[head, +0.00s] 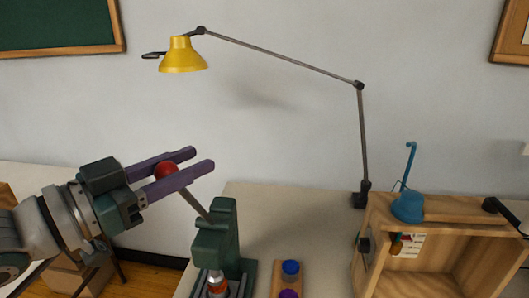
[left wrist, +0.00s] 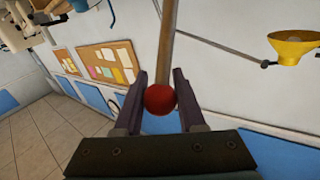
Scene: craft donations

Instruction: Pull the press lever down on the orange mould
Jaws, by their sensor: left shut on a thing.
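The press is a dark green upright frame (head: 226,235) standing on the table. Its grey lever (head: 196,206) slants up and to the left and ends in a red ball knob (head: 166,171). My left gripper (head: 185,170) is shut on the red knob, which also shows between the purple fingers in the left wrist view (left wrist: 159,99). The lever is raised. The orange mould (head: 217,282) sits low in the press, at the bottom edge of the head view, and is partly cut off. My right gripper is not in view.
A wooden block with a blue pot (head: 291,268) and a purple pot (head: 288,294) is right of the press. A wooden crate (head: 440,240) stands further right. A yellow desk lamp (head: 183,55) hangs above, on a long jointed arm.

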